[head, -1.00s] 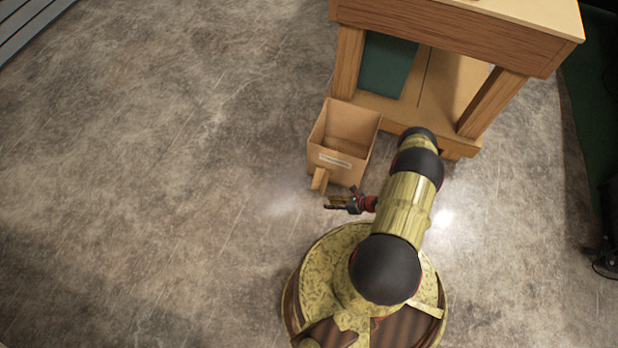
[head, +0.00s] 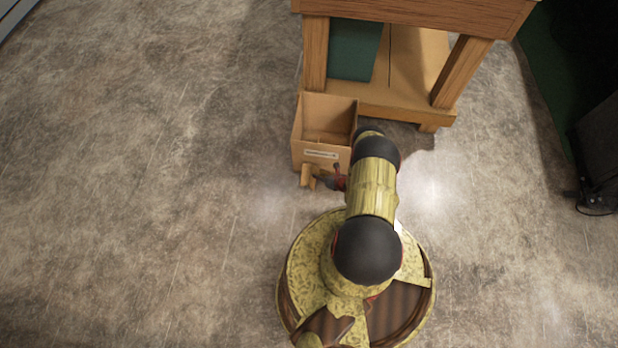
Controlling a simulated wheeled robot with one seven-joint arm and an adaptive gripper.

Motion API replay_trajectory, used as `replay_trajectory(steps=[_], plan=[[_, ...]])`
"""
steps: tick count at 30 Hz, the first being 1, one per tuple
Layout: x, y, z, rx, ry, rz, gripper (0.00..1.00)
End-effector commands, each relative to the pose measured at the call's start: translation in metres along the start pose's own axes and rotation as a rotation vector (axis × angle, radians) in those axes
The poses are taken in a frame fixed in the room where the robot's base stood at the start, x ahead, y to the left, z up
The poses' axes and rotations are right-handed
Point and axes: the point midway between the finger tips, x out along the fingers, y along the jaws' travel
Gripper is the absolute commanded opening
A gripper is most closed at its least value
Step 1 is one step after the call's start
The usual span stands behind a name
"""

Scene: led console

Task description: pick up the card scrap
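The card scrap (head: 306,175) is a small tan piece on the floor, close in front of the cardboard box. My gripper (head: 317,181) is low, just right of the scrap, with its fingertips at or against the scrap's right side. The gripper is small and dark here, and my arm covers part of the area to its right. I cannot tell whether the fingers are open or shut, or whether they touch the scrap.
An open cardboard box (head: 321,156) with a white label stands just behind the scrap. A wooden bench (head: 410,12) with a low shelf stands behind the box. A dark object (head: 598,150) stands at the right edge. The floor to the left is clear.

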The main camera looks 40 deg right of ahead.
Motion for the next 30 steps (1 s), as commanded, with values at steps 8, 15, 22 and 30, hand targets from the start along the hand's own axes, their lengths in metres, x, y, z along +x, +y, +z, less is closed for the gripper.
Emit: replay_trajectory(steps=[8,15,22,30], plan=[[0.04,-0.002,-0.002,-0.003,0.001,0.002,0.26],[0.046,-0.002,0.001,-0.001,0.0,0.0,0.26],[0.046,-0.002,0.001,-0.001,0.0,0.001,0.17],[0.045,-0.002,0.001,-0.001,0.0,0.001,0.01]])
